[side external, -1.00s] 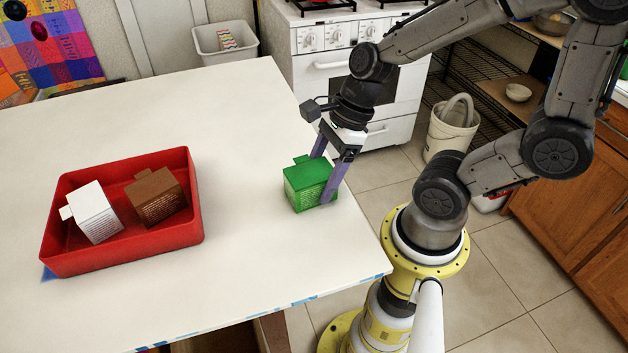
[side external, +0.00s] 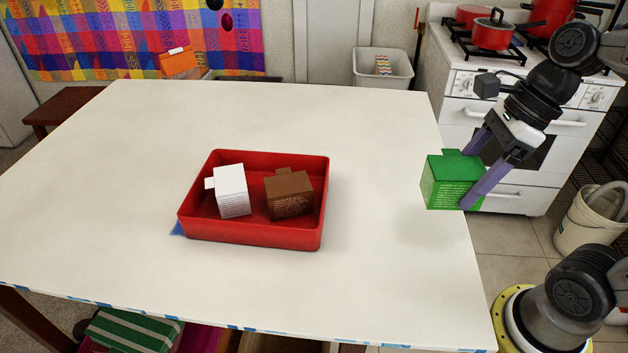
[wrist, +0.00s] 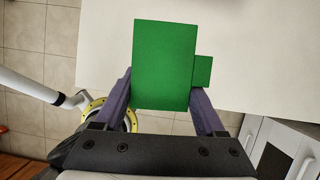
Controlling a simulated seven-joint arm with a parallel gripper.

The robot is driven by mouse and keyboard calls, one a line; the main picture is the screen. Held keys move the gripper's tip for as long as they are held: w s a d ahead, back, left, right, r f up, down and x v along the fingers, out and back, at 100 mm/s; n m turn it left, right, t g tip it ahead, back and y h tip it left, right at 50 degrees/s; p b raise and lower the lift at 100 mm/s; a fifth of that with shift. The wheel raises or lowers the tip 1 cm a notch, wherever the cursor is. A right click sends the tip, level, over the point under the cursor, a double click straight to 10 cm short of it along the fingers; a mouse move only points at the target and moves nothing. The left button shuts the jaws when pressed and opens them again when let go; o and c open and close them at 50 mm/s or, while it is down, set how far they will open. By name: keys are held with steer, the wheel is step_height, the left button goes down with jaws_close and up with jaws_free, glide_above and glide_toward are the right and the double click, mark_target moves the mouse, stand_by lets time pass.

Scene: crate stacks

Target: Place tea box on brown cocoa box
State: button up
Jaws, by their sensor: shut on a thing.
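The green box, which I take to be the tea box (side external: 448,184), is held by my gripper (side external: 478,172) near the table's right edge. It appears lifted above the tabletop. In the wrist view the green box (wrist: 162,65) sits between the two purple fingers of my gripper (wrist: 162,92), with a small tab on its right. The brown cocoa box (side external: 289,196) stands in the right part of a red tray (side external: 275,236), with its top clear. A white box (side external: 232,192) stands in the left part of the same tray, apart from the brown box.
A stove (side external: 515,130) with red pots (side external: 492,32) stands behind the table's right edge. An orange box (side external: 180,63) and a pale bin (side external: 383,68) are beyond the table's far edge.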

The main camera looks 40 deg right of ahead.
steer(key=shift+n, duration=0.6)
steer(key=w+r, duration=0.2)
steer(key=w+a+r, duration=0.1)
steer(key=r, duration=0.1)
steer(key=w+a+r, duration=0.1)
steer(key=w+r, duration=0.1)
steer(key=shift+w+a+r, duration=0.15)
steer(key=shift+w, duration=0.2)
steer(key=w+a+r+n, duration=0.2)
steer(key=w+a+r, duration=0.1)
steer(key=w+a, duration=0.25)
steer(key=g, duration=0.1)
glide_toward(289, 182)
steer(key=shift+s+a+f+n, duration=0.1)
steer(key=shift+a+f+n, duration=0.25)
steer(key=shift+a, duration=0.3)
steer(key=f, duration=0.1)
steer(key=w+f, duration=0.1)
steer(key=f, duration=0.1)
steer(key=shift+a+f, duration=0.15)
steer(key=shift+f, duration=0.1)
steer(key=shift+f+y, duration=0.3)
steer(key=shift+f, duration=0.15)
steer(key=shift+f, duration=0.15)
steer(key=o, duration=1.4)
steer(key=shift+o, duration=0.2)
